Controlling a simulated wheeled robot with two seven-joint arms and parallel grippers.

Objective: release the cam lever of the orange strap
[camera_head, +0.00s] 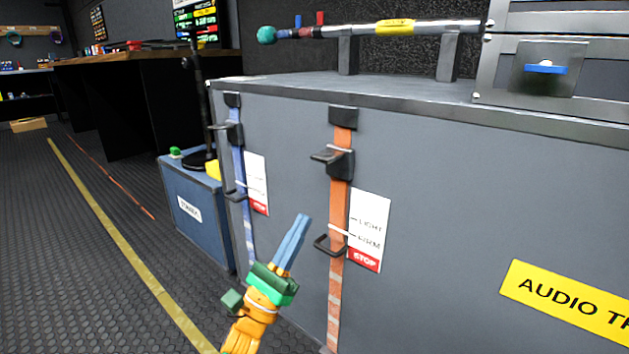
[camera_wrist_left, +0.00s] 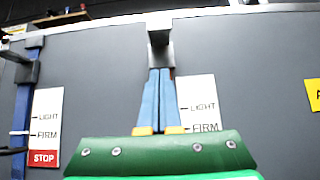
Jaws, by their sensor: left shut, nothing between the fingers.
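The orange strap (camera_head: 337,255) runs down the front of a grey case. Its dark cam buckle (camera_head: 341,163) sits near the top, with a grey lever (camera_head: 326,155) sticking out to the left. A dark wire handle (camera_head: 328,246) stands out lower on the strap. My left gripper (camera_head: 301,218) is shut and empty, its blue fingers pointing up, left of the orange strap. In the left wrist view the blue fingers (camera_wrist_left: 158,95) lie together below the lever (camera_wrist_left: 159,35) and hide most of the orange strap. My right gripper is not in view.
A blue strap (camera_head: 240,170) with its own lever is to the left on the grey case (camera_head: 440,200). A LIGHT/FIRM/STOP label (camera_head: 369,228) is beside the orange strap. A blue box (camera_head: 195,215) stands on the floor at left. A pole lies across supports on top.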

